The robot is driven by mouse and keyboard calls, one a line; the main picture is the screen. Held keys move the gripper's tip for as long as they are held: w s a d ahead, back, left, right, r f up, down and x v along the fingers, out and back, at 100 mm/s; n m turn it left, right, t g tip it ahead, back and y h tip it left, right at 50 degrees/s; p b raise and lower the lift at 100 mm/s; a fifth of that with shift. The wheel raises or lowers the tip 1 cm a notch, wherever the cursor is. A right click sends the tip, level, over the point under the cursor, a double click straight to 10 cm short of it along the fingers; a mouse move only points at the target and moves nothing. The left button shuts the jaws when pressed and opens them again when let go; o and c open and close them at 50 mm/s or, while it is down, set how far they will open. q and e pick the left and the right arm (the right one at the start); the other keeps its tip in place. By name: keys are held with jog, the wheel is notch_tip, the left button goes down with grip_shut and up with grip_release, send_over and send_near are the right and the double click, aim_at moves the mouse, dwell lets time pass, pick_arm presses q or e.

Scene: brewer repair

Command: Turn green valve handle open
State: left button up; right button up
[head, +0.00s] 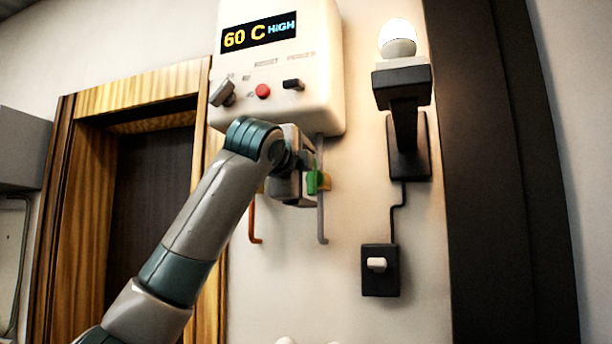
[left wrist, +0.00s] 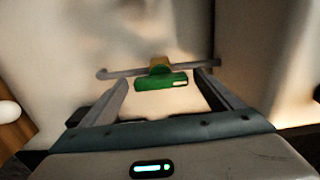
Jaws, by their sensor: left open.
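The green valve handle (head: 313,183) shows in the head view below the white wall unit, just right of my left gripper (head: 300,182), which partly covers it. My left gripper (left wrist: 164,88) is open, with one finger on each side of the handle. I cannot tell whether either finger touches it. My right gripper is not in view.
The white unit (head: 325,95) with a "60 C HIGH" display (head: 259,33) hangs just above my left arm. A copper-coloured pipe (head: 252,222) hangs to the left. A wall lamp (head: 402,85) and a switch box (head: 380,283) are on the right. A wooden door frame (head: 88,190) stands at left.

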pick_arm(q)
jog(key=shift+s, duration=0.1)
jog(key=shift+s+a+b, duration=0.15)
jog(key=shift+s+b, duration=0.2)
jog(key=shift+s, duration=0.1)
pick_arm(e)
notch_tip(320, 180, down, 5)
jog(key=b, duration=0.4)
pick_arm(q)
jog(key=b+v, duration=0.3)
jog(key=v, duration=1.3)
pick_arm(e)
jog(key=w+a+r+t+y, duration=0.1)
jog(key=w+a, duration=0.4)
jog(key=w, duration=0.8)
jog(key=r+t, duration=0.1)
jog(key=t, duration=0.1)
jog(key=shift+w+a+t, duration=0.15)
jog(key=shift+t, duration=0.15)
pick_arm(q)
jog(key=shift+s, duration=0.1)
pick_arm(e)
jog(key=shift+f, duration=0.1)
